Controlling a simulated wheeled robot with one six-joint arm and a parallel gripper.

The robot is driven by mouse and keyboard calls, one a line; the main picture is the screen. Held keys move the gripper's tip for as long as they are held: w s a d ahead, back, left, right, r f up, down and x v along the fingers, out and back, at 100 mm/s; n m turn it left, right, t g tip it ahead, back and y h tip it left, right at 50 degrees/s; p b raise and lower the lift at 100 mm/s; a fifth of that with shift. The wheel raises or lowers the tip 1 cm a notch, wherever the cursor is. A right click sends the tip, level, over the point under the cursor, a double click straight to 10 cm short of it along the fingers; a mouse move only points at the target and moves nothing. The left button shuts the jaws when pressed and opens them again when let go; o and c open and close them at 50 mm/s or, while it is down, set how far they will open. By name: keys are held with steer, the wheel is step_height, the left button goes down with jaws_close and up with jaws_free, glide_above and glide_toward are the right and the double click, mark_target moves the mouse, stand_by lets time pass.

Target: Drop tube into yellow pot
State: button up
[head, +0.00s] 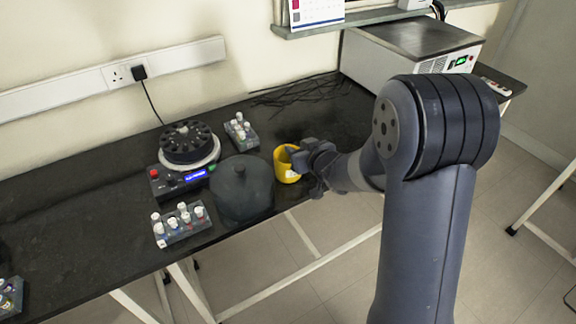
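The yellow pot (284,168) stands upright near the front edge of the black bench. My gripper (303,158) is at the pot's right side and overlaps its upper right rim in the head view. I cannot tell whether it touches the pot or is above it. Its fingers are small and dark, and their opening is hidden. No tube can be made out in or under the gripper. White-capped and red-capped tubes stand in a grey rack (184,230) at the front and another rack (241,133) behind. The pot's inside is mostly hidden.
A black-rotor device (188,150) with a lit display is farther left. Another rack (12,300) sits at the lower left. A grey-topped white instrument (410,50) is at the back right.

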steer(key=shift+o, duration=0.4)
steer(key=shift+s+d+r, duration=0.2)
steer(key=shift+s, duration=0.05)
steer(key=v, duration=1)
steer(key=shift+s, duration=0.1)
steer(key=x, duration=1)
steer(key=shift+w+a+f, duration=0.1)
steer(key=shift+w+f, duration=0.05)
steer(key=shift+w, duration=0.05)
steer(key=shift+w+a+r+p, duration=0.1)
steer(key=shift+r+p, duration=1)
steer(key=shift+r, duration=0.15)
steer(key=shift+w+r+p, duration=0.1)
steer(key=shift+r+p, duration=1)
steer(key=shift+r, duration=0.1)
